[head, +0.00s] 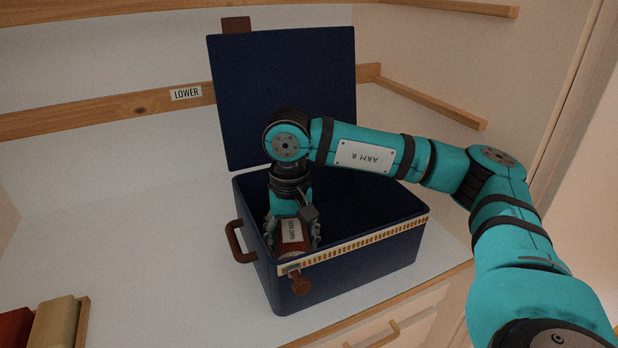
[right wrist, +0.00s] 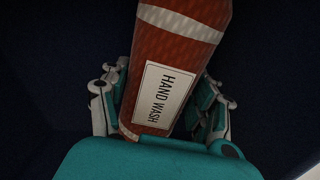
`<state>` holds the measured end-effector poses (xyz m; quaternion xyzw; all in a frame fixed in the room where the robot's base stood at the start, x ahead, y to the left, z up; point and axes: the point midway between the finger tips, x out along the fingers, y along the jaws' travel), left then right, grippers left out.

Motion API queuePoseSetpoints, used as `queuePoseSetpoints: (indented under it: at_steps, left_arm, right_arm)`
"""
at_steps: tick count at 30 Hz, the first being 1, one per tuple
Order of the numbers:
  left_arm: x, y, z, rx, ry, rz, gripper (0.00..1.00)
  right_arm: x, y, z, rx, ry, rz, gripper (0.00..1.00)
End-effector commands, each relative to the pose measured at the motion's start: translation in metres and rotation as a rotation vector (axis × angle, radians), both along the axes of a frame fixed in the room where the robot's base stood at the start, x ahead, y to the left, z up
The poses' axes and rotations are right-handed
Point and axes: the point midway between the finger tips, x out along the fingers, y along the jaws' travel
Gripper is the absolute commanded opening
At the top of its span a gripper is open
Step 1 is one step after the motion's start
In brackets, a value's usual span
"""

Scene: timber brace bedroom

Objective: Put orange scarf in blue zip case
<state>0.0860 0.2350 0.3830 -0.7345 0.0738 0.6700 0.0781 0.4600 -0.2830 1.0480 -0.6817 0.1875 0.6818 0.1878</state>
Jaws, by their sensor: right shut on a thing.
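The blue zip case (head: 365,275) stands on the white surface with its lid (head: 285,95) raised at the back. My right gripper (head: 294,236) reaches down inside the case near its front left corner. It is shut on the orange scarf (head: 296,247), a rust-orange roll with pale bands and a "HAND WASH" label. In the right wrist view the scarf (right wrist: 180,60) lies between the two fingers, with dark blue around it. Whether the scarf touches the case floor cannot be told. My left gripper is not in view.
A brown handle (head: 236,241) sticks out from the case's left side, and a brown tag (head: 300,284) hangs at its front. Red and tan items (head: 50,325) lie at the lower left. A wooden rail labelled "LOWER" (head: 187,93) runs behind. The surface left of the case is clear.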

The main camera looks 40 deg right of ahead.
Motion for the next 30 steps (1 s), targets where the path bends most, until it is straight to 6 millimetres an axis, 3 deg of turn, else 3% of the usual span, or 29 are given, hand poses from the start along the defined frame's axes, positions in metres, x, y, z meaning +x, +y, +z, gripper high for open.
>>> queuePoseSetpoints:
  at_steps: [22, 23, 28, 30]
  left_arm:
    - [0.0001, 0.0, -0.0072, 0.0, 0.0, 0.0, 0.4]
    - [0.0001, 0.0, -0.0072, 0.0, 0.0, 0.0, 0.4]
    - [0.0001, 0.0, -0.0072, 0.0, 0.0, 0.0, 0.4]
    - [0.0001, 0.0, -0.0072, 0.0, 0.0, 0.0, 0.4]
  right_arm:
    - [0.0001, 0.0001, -0.008, 0.0, 0.0, 0.0, 0.25]
    - [0.0001, 0.0001, -0.008, 0.0, 0.0, 0.0, 0.64]
    - [0.0001, 0.0001, -0.008, 0.0, 0.0, 0.0, 0.86]
    - [0.0001, 0.0001, -0.008, 0.0, 0.0, 0.0, 0.9]
